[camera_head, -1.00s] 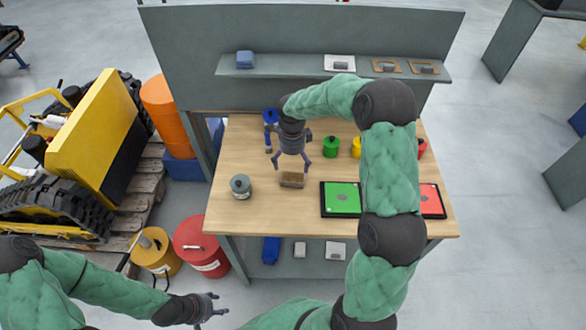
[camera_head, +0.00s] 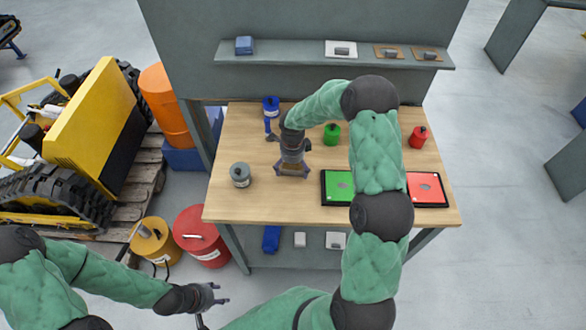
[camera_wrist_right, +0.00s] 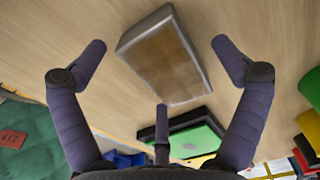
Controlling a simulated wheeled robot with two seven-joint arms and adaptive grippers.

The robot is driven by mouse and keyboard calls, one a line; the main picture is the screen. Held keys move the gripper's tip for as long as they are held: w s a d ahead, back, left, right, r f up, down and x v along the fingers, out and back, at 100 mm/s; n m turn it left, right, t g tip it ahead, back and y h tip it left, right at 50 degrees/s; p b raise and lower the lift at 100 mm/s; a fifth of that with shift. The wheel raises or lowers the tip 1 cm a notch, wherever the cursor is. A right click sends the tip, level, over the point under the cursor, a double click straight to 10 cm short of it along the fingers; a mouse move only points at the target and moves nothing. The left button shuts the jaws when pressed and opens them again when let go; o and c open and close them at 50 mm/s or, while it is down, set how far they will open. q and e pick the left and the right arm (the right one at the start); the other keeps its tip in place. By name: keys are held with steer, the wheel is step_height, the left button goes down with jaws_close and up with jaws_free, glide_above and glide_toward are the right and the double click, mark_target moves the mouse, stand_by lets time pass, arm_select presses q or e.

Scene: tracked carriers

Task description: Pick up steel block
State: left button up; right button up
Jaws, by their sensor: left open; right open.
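A small block (camera_head: 292,169) with a brownish top and grey metal-looking edges lies on the wooden table. It shows large in the right wrist view (camera_wrist_right: 165,58). My right gripper (camera_head: 294,174) is directly over it and hides part of it in the head view. In the right wrist view, the fingers (camera_wrist_right: 158,50) are spread wide, one on either side of the block, and I see no contact. My left gripper (camera_head: 214,306) is open and empty, low in front of the table.
A grey can (camera_head: 240,175) stands left of the block. A green pad (camera_head: 338,188) and a red pad (camera_head: 427,188) lie to the right. Green (camera_head: 332,134), red (camera_head: 418,137) and blue (camera_head: 271,107) containers stand farther back. A shelf (camera_head: 290,55) holds several small items.

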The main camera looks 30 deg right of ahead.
steer(key=shift+f, duration=0.1)
steer(key=shift+c, duration=0.2)
steer(key=c, duration=1.5)
steer(key=shift+w, duration=0.1)
steer(key=shift+c, duration=1.2)
